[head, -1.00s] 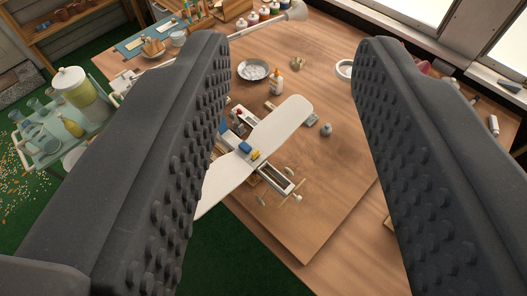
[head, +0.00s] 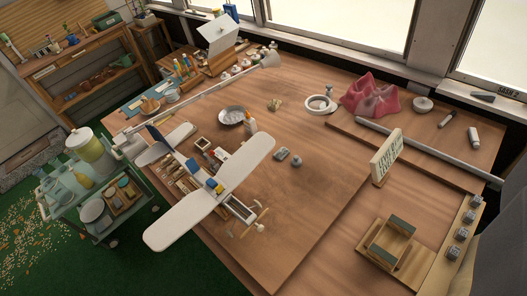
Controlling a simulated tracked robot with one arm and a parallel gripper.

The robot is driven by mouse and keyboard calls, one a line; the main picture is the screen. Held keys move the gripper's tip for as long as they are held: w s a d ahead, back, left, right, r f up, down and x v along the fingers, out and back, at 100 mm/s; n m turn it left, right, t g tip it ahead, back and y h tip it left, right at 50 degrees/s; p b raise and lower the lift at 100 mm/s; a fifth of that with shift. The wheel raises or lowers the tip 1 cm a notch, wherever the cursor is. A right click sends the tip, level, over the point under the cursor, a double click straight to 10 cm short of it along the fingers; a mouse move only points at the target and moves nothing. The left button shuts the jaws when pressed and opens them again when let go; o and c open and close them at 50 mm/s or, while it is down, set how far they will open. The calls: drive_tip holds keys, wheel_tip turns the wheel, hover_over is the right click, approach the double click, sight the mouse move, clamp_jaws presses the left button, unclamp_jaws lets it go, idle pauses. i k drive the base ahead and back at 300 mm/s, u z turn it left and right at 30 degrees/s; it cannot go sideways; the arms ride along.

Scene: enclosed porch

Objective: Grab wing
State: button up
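A model aeroplane lies at the left of the large wooden table, and its long white wing (head: 246,163) spans from over the table to out past its near-left edge. A blue block (head: 211,184) and a yellow block (head: 220,189) sit at the wing's middle. The open-framed nose (head: 240,208) with a propeller (head: 258,222) points to the lower right. The tail (head: 165,142) is at the upper left. The wing is free, with nothing gripping it. My gripper's fingers do not show in the head view now.
A green trolley (head: 68,211) with jugs stands left of the table. A glue bottle (head: 250,125), a metal bowl (head: 232,116) and a lamp arm (head: 190,96) are beyond the wing. A sign (head: 386,157) and wooden box (head: 390,243) stand at right. The table centre is mostly clear.

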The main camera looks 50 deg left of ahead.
sight(197, 205)
drive_tip(key=z, duration=1.6)
drive_tip(key=k, duration=2.2)
drive_tip(key=u, duration=2.45)
drive_tip(key=i, duration=1)
drive_tip(key=u, duration=0.1)
